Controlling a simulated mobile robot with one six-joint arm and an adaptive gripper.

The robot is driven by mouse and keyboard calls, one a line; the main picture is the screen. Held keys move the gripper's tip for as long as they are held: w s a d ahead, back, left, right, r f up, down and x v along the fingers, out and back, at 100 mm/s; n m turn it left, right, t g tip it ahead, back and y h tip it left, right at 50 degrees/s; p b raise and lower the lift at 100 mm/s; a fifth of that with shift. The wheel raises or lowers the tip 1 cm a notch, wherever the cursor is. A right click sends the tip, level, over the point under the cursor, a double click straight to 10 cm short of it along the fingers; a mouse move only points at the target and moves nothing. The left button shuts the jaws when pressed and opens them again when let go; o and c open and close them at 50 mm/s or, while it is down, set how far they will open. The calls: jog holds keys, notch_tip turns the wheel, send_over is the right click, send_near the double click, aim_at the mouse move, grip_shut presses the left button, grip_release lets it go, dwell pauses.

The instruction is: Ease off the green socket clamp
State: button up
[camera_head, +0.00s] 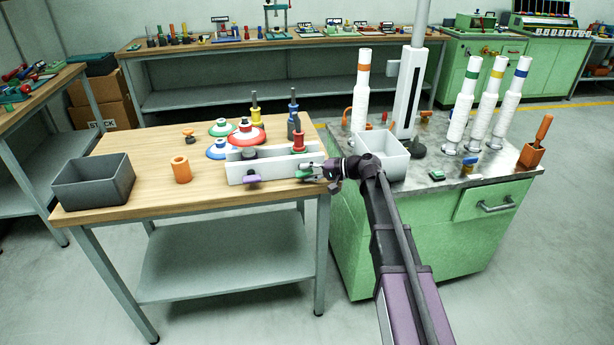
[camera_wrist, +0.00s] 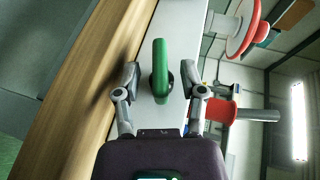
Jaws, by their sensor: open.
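The green socket clamp (camera_head: 304,174) is on the front face of the white holder (camera_head: 268,169), near its right end. In the wrist view the clamp is a green handle (camera_wrist: 159,62) with a dark round part beside it, against the white face. My gripper (camera_head: 316,172) is at that right end, reaching in from the right. In the wrist view my gripper (camera_wrist: 163,88) is open, with one finger on each side of the green handle. I see gaps on both sides, with no clear contact. A purple clamp (camera_head: 252,180) is on the same face, further left.
A red spool-like part (camera_head: 298,143) stands in the holder, close to my gripper, and shows in the wrist view (camera_wrist: 222,111). Coloured discs (camera_head: 246,134) stand behind. A grey bin (camera_head: 93,181) and orange cylinder (camera_head: 181,169) are left. A white bin (camera_head: 391,165) is right.

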jog(key=shift+a+f, duration=0.15)
jog(key=shift+a, duration=0.45)
grip_shut()
jog(key=shift+d, duration=0.2)
jog(key=shift+a, duration=0.1)
